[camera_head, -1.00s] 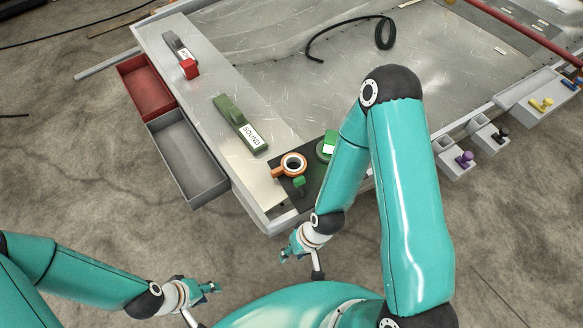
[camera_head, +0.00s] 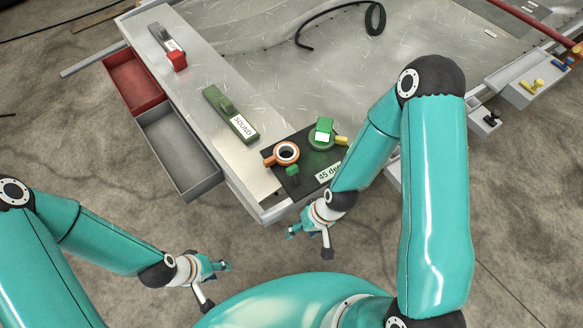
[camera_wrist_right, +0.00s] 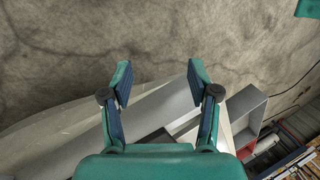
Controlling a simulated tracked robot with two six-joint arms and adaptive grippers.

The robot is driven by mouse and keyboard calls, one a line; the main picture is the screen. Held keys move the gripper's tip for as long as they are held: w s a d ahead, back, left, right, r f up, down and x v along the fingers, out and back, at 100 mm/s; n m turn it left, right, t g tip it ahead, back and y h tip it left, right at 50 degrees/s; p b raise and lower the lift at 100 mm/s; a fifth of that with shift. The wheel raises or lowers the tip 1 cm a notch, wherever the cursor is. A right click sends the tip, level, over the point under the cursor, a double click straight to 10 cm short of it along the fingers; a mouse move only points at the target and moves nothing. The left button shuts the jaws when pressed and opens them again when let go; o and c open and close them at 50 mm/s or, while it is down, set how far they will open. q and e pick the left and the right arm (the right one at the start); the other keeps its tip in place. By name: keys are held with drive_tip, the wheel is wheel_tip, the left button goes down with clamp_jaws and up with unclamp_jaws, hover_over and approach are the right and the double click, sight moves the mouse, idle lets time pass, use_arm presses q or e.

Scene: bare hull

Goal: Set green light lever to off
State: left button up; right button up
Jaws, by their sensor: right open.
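A small green lever (camera_head: 292,172) stands on the black panel (camera_head: 280,185) at the near corner of the hull. A green round fitting with a green block (camera_head: 323,132) and a yellow handle sits behind it on the same panel. I cannot tell which of these is the green light lever. My right gripper (camera_head: 291,233) is off the hull's near edge, apart from the panel; its fingers are open and empty in the right wrist view (camera_wrist_right: 158,85). My left gripper (camera_head: 227,266) is further left over the floor, empty-looking, its jaw state too small to judge.
An orange ring fitting (camera_head: 286,152) stands beside the green lever. A green handle block labelled SOUND (camera_head: 230,115) and a grey block with a red end (camera_head: 167,47) lie along the ledge. Red (camera_head: 139,85) and grey (camera_head: 180,152) open bins hang on its left side. Floor in front is clear.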

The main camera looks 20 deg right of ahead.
drive_tip(key=w+r+n+b, duration=0.1)
drive_tip(key=w+r+n, duration=0.15)
drive_tip(key=w, duration=0.45)
drive_tip(key=n+h+b, duration=0.2)
drive_tip(key=h+b, duration=0.1)
drive_tip(key=h, duration=0.1)
approach(293, 169)
wheel_tip(293, 169, down, 10)
drive_tip(key=shift+w+r+b, duration=0.1)
drive_tip(key=shift+b, duration=0.25)
